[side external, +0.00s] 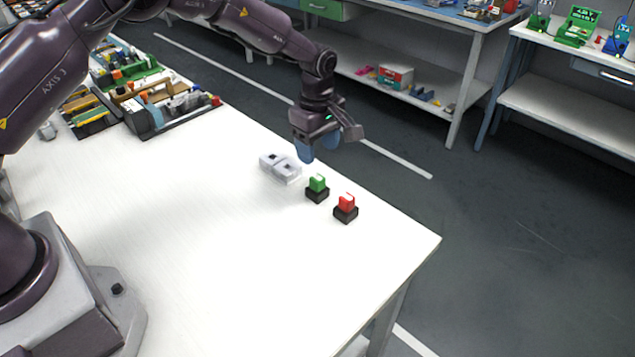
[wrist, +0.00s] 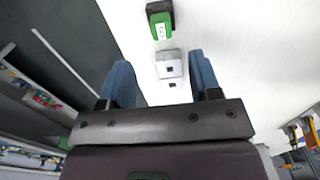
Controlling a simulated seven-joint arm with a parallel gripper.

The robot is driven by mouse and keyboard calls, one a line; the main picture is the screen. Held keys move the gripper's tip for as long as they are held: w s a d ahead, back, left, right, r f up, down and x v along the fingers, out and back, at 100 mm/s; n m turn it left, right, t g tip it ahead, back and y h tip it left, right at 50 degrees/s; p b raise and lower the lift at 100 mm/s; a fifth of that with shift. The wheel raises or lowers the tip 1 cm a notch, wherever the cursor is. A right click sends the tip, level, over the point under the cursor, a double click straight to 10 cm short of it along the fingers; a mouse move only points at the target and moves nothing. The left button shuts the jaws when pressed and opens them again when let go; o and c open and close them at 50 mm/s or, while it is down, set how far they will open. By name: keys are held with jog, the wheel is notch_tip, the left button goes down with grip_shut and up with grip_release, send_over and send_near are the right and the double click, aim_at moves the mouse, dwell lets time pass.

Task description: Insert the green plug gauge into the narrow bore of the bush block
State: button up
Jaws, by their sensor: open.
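The green plug gauge (side external: 318,183) stands upright in a black holder (side external: 317,196) on the white table. In the wrist view the green gauge (wrist: 161,27) is near the top, with a white label on it. The pale grey bush block (side external: 280,168) lies left of it, with two dark square openings. In the wrist view the block (wrist: 171,57) shows between my fingers. I cannot tell for sure which bore is narrow. My gripper (side external: 318,150) is open and empty, pointing down above the table near the block, its blue fingers (wrist: 160,66) apart.
A red plug gauge (side external: 346,201) stands in its own black holder (side external: 345,214) near the table's right edge. Trays of coloured parts (side external: 170,105) fill the far left. The white table (side external: 220,250) is clear in front.

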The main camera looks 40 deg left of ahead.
aim_at(317, 177)
notch_tip(317, 177, down, 9)
jog(key=shift+s+d+r, duration=0.1)
jog(key=shift+r, duration=0.1)
jog(key=c, duration=1)
jog(key=shift+r, duration=0.1)
